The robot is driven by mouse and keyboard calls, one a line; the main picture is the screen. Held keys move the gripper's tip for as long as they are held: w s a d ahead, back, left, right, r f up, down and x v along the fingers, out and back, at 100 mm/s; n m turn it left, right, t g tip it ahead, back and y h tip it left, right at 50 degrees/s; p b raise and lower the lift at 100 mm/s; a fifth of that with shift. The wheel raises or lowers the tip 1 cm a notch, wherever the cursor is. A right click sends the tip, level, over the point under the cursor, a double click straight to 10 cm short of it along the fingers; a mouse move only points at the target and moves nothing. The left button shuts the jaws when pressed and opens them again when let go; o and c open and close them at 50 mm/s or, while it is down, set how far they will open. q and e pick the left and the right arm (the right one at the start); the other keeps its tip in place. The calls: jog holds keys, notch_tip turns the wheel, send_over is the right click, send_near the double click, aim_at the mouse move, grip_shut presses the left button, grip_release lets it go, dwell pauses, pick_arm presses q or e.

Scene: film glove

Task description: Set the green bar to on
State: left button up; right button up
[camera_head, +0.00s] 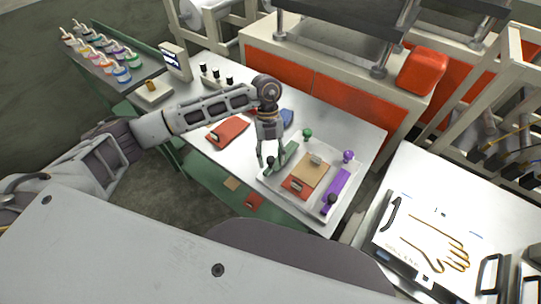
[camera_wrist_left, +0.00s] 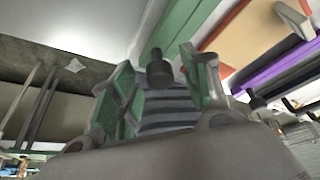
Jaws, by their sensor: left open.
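The green bar (camera_head: 291,150) lies along the left side of a pale tray (camera_head: 316,208), with a green knob (camera_head: 308,133) near its far end and a dark knob at its near end. In the left wrist view the green bar (camera_wrist_left: 184,32) runs up and right from the dark knob (camera_wrist_left: 157,68). My left gripper (camera_head: 271,164) points down at the bar's near end. Its fingers (camera_wrist_left: 158,88) are open, with the dark knob appearing between them; whether they touch it cannot be told. My right gripper is not in view.
A purple bar (camera_head: 337,187) with its own knobs lies on the tray's right side. A tan block (camera_head: 310,172) with a metal handle and a red piece (camera_head: 295,187) sit between the bars. A red block (camera_head: 228,131) lies left on the table.

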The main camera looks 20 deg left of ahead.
pick_arm(q)
grip_shut()
jog(key=shift+d, duration=0.1)
jog(key=d, duration=0.1)
jog(key=s+d, duration=0.1)
jog(key=d, duration=0.2)
jog(key=shift+s+d, duration=0.3)
jog(key=shift+s, duration=0.05)
grip_release()
jog(key=v, duration=1.2)
dwell(0.4)
